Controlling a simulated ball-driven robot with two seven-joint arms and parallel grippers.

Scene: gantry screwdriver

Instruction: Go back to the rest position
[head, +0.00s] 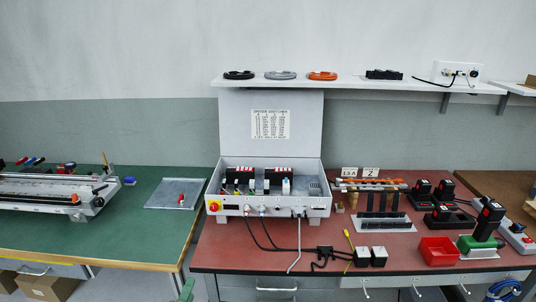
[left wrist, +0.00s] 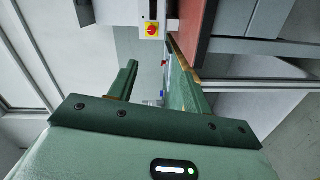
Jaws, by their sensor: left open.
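My left gripper (head: 186,290) shows only as a small green piece at the bottom edge of the head view, below the gap between the two benches. In the left wrist view, its two green fingers (left wrist: 153,78) stand apart with nothing held between them. Beyond the fingers are the bench edge and the grey control box (left wrist: 152,12) with its red and yellow knob. My right gripper is in neither view.
The grey control box (head: 270,206) stands open on the red bench (head: 225,255). A red bin (head: 438,251), a green-and-black screwdriver (head: 484,230) and black battery units are at right. The green bench (head: 130,235) holds a long fixture (head: 60,190) and a flat tray (head: 160,195).

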